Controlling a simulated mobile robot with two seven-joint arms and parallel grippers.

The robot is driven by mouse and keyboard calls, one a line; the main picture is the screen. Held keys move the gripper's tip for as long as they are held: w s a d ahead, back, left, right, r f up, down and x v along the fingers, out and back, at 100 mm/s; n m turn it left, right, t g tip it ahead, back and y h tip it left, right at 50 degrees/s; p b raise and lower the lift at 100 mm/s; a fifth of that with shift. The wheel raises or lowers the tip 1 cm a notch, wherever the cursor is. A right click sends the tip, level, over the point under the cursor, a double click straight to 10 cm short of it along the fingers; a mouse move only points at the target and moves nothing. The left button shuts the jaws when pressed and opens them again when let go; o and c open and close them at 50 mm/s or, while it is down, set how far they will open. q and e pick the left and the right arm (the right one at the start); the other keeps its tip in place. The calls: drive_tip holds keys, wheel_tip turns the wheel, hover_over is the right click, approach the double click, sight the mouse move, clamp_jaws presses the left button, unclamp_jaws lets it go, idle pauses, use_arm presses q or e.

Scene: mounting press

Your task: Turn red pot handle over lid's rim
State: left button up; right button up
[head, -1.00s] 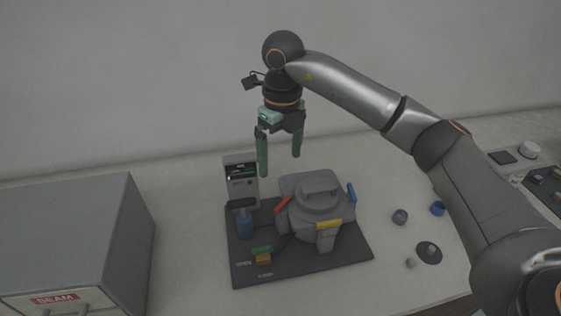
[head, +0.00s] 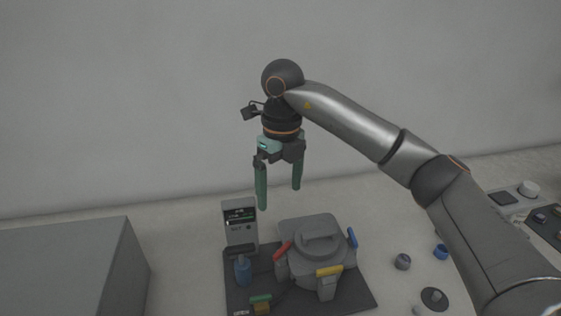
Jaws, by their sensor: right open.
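The grey pot (head: 300,270) stands on the dark base plate with its grey lid (head: 320,246) on top. The red handle (head: 283,250) is at the pot's left side, slanting up and to the right close by the lid's edge. Whether it overlaps the rim cannot be told. A yellow handle (head: 329,270) is at the front and a blue handle (head: 352,237) at the right. My right gripper (head: 280,198) is open and empty, its green fingers pointing down above and behind the red handle, apart from it. My left gripper is not in view.
A grey display box (head: 239,235) and a blue bottle (head: 243,271) stand left of the pot on the base plate (head: 352,300). A large grey box (head: 65,265) is at the left. Small round parts (head: 403,261) lie on the table at the right.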

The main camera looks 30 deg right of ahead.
wheel_tip(320, 180, up, 11)
drive_tip(key=shift+s+f, duration=0.15)
drive_tip(key=shift+f, duration=0.05)
idle(0.4)
